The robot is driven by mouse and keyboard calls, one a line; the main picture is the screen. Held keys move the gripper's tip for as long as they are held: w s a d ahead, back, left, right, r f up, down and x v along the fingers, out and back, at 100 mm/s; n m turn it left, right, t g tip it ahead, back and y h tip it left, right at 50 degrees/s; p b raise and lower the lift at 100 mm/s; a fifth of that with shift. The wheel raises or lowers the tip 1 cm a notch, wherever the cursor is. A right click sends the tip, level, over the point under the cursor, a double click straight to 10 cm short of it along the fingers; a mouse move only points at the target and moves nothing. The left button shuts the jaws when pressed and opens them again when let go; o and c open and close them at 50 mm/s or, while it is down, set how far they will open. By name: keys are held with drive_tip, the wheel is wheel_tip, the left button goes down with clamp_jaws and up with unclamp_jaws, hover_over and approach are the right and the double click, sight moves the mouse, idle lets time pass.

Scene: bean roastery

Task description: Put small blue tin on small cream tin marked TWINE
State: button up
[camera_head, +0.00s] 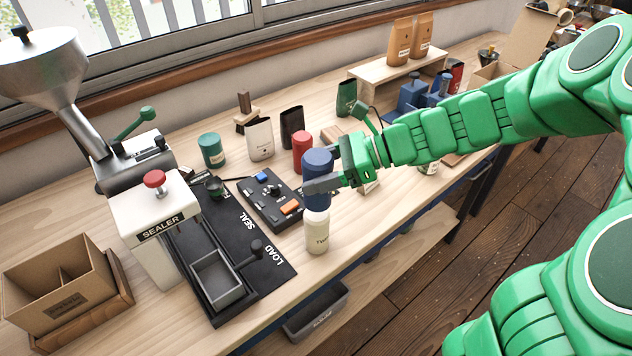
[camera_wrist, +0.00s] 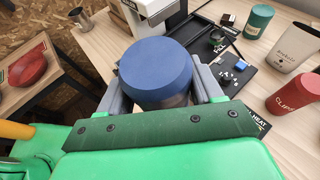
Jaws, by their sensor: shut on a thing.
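My gripper (camera_head: 328,170) is shut on the small blue tin (camera_head: 317,158), with one finger on each side of it. The tin is upright, and its round blue top fills the middle of the wrist view (camera_wrist: 156,70). Directly below it, the small cream tin (camera_head: 317,235) stands upright near the bench's front edge, with small dark lettering too small to read surely. The blue tin's lower end lines up with the cream tin's top. I cannot tell whether they touch or a thin gap is left. The cream tin is hidden in the wrist view.
Left of the tins are a dark control panel (camera_head: 262,196) and the sealer (camera_head: 155,225). A red tin (camera_head: 303,152), a green tin (camera_head: 212,150) and a white pouch (camera_head: 260,139) stand behind. The bench edge is close in front.

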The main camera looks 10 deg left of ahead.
drive_tip(key=shift+w+a+f, duration=0.1)
drive_tip(key=shift+w+f, duration=0.15)
drive_tip(key=shift+f, duration=1.6)
drive_tip(key=shift+f, duration=0.1)
drive_tip(key=o, duration=1.2)
drive_tip(key=shift+o, duration=0.2)
drive_tip(key=shift+d+r, duration=0.2)
drive_tip(key=shift+d, duration=0.05)
drive_tip(key=v, duration=1.1)
drive_tip(key=shift+d, duration=0.3)
